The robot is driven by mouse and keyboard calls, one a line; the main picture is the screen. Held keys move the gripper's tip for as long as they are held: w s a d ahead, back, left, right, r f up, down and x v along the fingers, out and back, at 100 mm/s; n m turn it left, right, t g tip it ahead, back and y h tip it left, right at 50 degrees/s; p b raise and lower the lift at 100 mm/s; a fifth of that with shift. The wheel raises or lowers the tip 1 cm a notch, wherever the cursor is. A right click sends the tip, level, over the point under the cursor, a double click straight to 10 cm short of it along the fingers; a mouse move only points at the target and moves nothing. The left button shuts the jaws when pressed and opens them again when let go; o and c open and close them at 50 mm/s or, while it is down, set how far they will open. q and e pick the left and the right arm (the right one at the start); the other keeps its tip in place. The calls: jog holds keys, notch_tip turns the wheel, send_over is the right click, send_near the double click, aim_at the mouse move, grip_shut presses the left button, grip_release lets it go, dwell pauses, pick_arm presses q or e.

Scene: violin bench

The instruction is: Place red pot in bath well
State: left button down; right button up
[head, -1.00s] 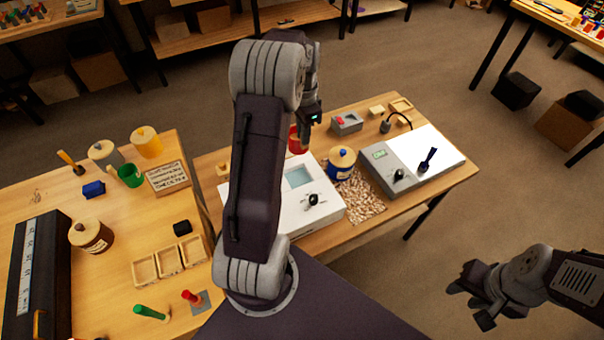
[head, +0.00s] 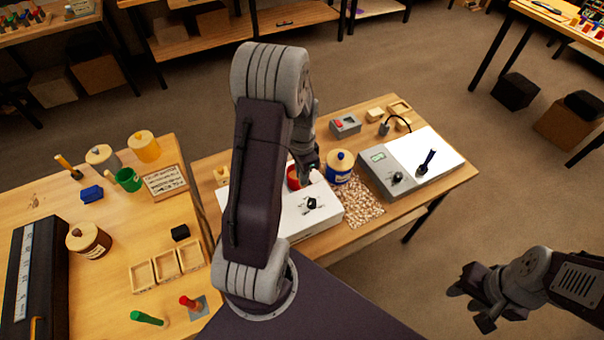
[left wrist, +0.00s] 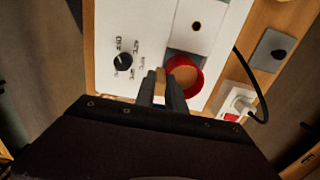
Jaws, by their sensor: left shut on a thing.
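The red pot (head: 293,178) is over the white bath (head: 317,219) in the head view, partly hidden by my left arm. In the left wrist view the red pot (left wrist: 199,77) shows its round rim and tan inside. My left gripper (head: 310,172) is shut on its side; its fingers (left wrist: 162,86) also show in the left wrist view. I cannot tell whether the pot touches the bath. My right gripper (head: 473,301) is open and empty, off the table at the lower right.
A blue jar (head: 340,168) stands close to the right of the bath. A grey device with a white plate (head: 430,158) is further right. A switch box (head: 345,125) stands behind. A left table holds a green pot (head: 128,180), jars and trays.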

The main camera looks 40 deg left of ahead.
pick_arm(q)
jog(key=shift+f, duration=0.15)
jog(key=c, duration=1.4)
grip_release()
notch_tip(320, 180, up, 12)
jog(key=s+d+f+n, duration=0.2)
jog(key=s+d+n, duration=0.1)
jog(key=d, duration=0.4)
jog(key=s+d+f+n+t, duration=0.1)
jog(key=s+d+f+n, duration=0.1)
jog(key=s+d, duration=0.3)
jog(key=shift+s+d+f+n+p, duration=0.35)
jog(key=shift+s+d+f+n, duration=0.05)
jog(key=shift+d+f, duration=0.4)
